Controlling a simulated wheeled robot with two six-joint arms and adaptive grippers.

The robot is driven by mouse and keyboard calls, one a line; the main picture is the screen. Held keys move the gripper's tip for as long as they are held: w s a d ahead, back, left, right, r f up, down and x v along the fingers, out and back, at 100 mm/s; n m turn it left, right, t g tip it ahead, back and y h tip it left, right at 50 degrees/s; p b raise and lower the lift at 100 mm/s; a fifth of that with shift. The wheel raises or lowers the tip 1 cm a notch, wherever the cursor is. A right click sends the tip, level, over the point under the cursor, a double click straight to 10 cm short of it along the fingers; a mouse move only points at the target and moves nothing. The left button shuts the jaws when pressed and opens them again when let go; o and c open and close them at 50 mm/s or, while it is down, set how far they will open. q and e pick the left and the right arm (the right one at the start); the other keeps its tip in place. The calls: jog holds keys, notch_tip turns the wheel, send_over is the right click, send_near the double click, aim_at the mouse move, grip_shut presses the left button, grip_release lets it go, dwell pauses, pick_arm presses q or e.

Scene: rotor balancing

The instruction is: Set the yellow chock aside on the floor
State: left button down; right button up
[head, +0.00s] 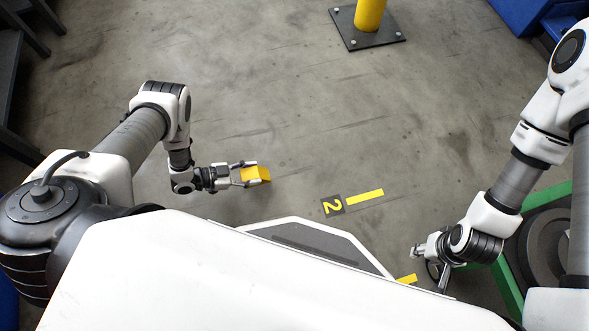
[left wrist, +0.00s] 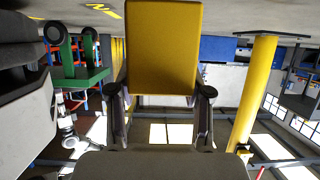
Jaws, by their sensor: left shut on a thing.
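The yellow chock (head: 256,174) is a small yellow block in the fingers of my left gripper (head: 242,174), over grey floor left of centre in the head view. In the left wrist view the chock (left wrist: 163,48) fills the upper middle, between the two fingers of the left gripper (left wrist: 163,95). The head view does not clearly show whether the chock touches the floor. My right gripper (head: 430,262) is at the lower right, near a green frame; its finger opening is too unclear to judge.
A yellow post on a dark base plate (head: 366,42) stands at the top. A floor marker with a 2 (head: 332,206) and a yellow stripe (head: 365,197) lie right of the chock. A green frame (head: 511,282) stands at right. The concrete floor (head: 270,90) beyond the chock is clear.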

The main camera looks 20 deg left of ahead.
pick_arm(q)
jog(key=w+d+b, duration=0.1)
jog(key=w+d, duration=0.1)
jog(key=d, duration=0.2)
jog(key=w+d+f+b, duration=0.1)
jog(key=w+d, duration=0.2)
jog(key=w+d+b, duration=0.2)
jog(key=w+d, duration=0.1)
jog(key=d, duration=0.1)
jog(key=shift+w+d+f, duration=0.2)
jog(key=shift+d+f, duration=0.05)
jog(key=shift+d, duration=0.05)
jog(key=shift+a+f+b, duration=0.15)
jog(key=shift+f+b, duration=1.1)
jog(key=shift+f, duration=0.55)
jog(key=c, duration=0.5)
grip_release()
jog(key=shift+s, duration=0.1)
